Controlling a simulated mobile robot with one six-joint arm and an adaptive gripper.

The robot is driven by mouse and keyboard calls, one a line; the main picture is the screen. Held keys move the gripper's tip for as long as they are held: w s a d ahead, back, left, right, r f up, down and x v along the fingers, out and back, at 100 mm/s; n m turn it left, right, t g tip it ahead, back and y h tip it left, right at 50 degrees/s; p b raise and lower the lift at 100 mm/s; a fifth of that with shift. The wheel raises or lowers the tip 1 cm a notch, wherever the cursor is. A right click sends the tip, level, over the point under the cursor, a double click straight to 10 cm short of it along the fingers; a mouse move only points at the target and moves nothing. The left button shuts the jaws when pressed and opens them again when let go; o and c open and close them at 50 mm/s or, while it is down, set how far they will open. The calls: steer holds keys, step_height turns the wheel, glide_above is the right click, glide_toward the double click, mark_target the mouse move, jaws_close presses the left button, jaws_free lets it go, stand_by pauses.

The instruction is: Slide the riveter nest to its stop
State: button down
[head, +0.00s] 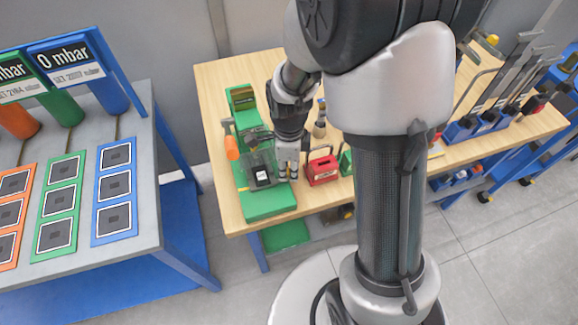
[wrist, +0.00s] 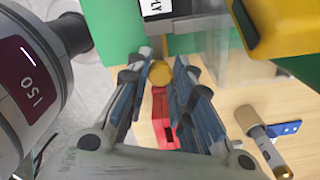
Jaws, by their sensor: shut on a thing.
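The riveter stands at the left end of the wooden table, on a green base (head: 268,206). Its nest (head: 261,176) is a dark block with a white label inside a clear guard; its labelled edge shows at the top of the wrist view (wrist: 158,24). My gripper (head: 286,174) is at the right side of the nest, pointing down. In the wrist view its fingers (wrist: 160,82) are closed around a round brass knob (wrist: 160,72) just beside the nest. The join between knob and nest is unclear, and the stop cannot be made out.
A red box with a handle (head: 322,171) stands close right of my gripper. An orange-handled tool (head: 231,148) is left of the riveter. A brass-ended cylinder (wrist: 262,138) lies near the fingers in the wrist view. A yellow part (wrist: 285,25) overhangs at top right there.

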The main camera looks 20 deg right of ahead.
steer(key=shift+w, duration=0.1)
steer(key=shift+w+p, duration=0.3)
steer(key=shift+w, duration=0.85)
steer(key=c, duration=1.4)
jaws_free()
steer(key=shift+o, duration=0.2)
step_height(320, 180, up, 12)
